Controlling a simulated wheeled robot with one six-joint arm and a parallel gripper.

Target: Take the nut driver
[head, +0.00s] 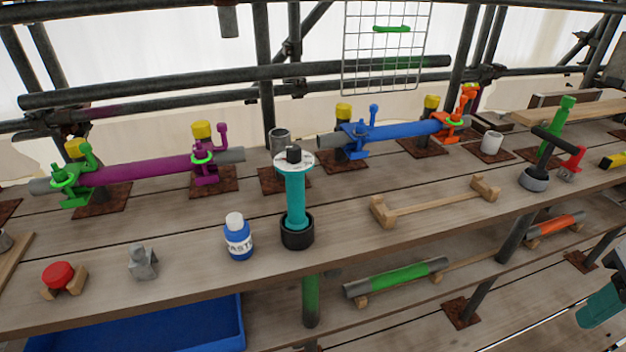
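No tool is marked as the nut driver, so I cannot tell for sure which it is. Another upright piece is a teal shaft (296,196) with a white disc and black knob on top. It stands in a black cup (297,236) near the bench's middle front. My gripper is not recognisable in the head view.
A blue-and-white paste bottle (238,238) stands close left of the black cup. A wooden cradle (435,203) lies to its right. Clamped purple (150,172) and blue (395,132) tubes run behind. A teal shape (602,302), unclear to me, is cut off at lower right.

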